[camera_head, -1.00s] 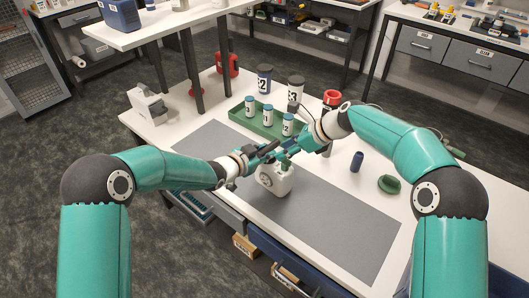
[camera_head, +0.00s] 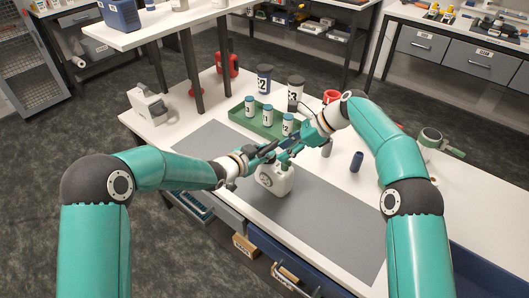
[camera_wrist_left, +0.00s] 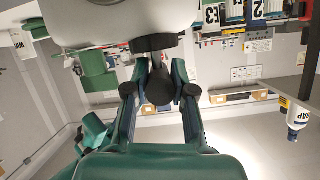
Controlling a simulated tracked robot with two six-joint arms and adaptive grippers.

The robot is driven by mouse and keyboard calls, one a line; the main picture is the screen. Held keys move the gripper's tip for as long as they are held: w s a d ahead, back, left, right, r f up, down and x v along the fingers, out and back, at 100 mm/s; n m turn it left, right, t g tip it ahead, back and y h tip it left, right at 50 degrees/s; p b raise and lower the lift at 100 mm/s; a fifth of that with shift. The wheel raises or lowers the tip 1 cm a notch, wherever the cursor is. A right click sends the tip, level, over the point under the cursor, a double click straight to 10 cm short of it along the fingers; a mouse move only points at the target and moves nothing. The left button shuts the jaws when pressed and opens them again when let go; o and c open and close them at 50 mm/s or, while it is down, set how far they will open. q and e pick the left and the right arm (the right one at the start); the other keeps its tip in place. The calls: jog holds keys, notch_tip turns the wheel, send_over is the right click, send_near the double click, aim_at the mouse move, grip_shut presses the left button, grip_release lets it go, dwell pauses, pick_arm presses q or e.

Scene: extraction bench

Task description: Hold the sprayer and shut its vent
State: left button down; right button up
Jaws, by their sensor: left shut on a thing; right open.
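The sprayer (camera_head: 278,181), a white bottle with a round dark mark and a green top, stands upright on the grey mat in the head view. My left gripper (camera_head: 262,155) reaches its top from the left. In the left wrist view its white body (camera_wrist_left: 120,20) fills the upper edge, and my left gripper (camera_wrist_left: 160,90) is shut on a dark part beneath it. My right gripper (camera_head: 291,151) is open just above the sprayer's top, close to the left fingers. The vent is too small and covered to make out, and I cannot tell whether the right fingers touch it.
Behind the grippers is a green tray (camera_head: 238,115) with small teal-capped bottles. Containers E2 (camera_head: 264,80) and E3 (camera_head: 295,95) stand behind it. A dark blue cylinder (camera_head: 357,161) and a green-handled item (camera_head: 438,141) are at right. The front of the mat (camera_head: 325,225) is clear.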

aim_at(285, 163)
jog(key=shift+m+t, duration=0.3)
jog(key=shift+m, duration=0.1)
jog(key=m+t, duration=0.2)
jog(key=m+t+h, duration=0.1)
jog(key=m, duration=0.2)
jog(key=shift+s+m+t+h, duration=0.1)
jog(key=shift+m+t+h, duration=0.2)
jog(key=shift+t, duration=0.1)
notch_tip(285, 163, down, 5)
jog(key=shift+f, duration=0.1)
grip_shut()
